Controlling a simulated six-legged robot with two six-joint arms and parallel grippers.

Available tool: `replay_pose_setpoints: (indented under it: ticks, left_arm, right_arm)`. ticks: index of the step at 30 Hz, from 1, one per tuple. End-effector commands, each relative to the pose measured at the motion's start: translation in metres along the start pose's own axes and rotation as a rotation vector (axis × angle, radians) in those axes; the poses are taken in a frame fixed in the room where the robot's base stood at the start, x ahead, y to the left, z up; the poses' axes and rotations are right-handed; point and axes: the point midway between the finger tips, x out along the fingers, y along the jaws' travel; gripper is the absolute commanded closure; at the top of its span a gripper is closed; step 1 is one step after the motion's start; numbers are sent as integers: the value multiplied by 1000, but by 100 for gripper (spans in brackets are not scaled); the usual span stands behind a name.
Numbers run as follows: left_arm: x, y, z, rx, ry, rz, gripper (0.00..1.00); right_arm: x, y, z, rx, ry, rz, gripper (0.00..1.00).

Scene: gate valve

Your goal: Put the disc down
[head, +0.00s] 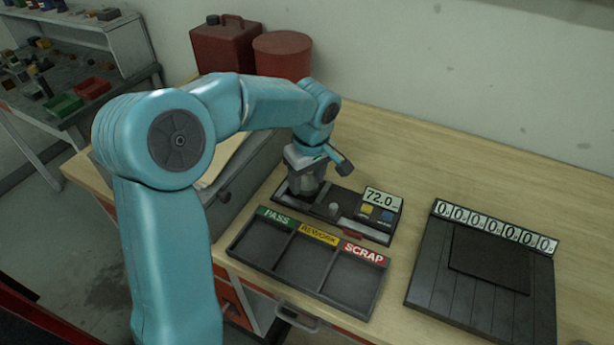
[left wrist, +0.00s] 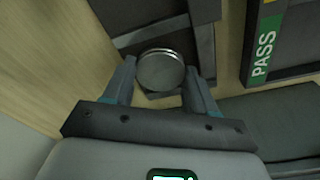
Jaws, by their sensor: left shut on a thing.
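A round grey metal disc (left wrist: 160,70) shows between the fingers of my left gripper in the left wrist view. My left gripper (head: 308,186) is shut on it, pointing down over the left end of the dark gauge (head: 334,209). The gauge display (head: 382,197) reads 72.0. I cannot tell whether the disc touches the gauge. In the head view the gripper mostly hides the disc. In front of the gauge is a dark sorting tray (head: 305,262) with PASS, REWORK and SCRAP compartments, which look empty. My right gripper is out of view.
A dark slatted board (head: 430,290) with a row of zero digits (head: 495,227) lies at the right. A red can (head: 226,48) and a red bucket (head: 283,55) stand at the back. Bare wooden bench (head: 420,160) lies behind the gauge.

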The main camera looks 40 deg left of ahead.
Motion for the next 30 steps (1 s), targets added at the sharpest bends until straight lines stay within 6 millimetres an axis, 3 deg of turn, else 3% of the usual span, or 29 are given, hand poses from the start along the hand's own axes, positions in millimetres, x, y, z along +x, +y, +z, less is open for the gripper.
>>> replay_pose_setpoints:
  ticks: [6,7,16,20,30]
  left_arm:
    - [4,0,0,0,1,1,89]
    - [3,0,0,0,0,0,34]
    - [1,0,0,0,0,0,33]
    - [-9,1,0,0,2,2,33]
    - [-86,1,0,1,2,4,33]
  right_arm:
    - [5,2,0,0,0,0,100]
    - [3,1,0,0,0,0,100]
    - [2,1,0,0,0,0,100]
    - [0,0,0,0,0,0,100]
    - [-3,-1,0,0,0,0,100]
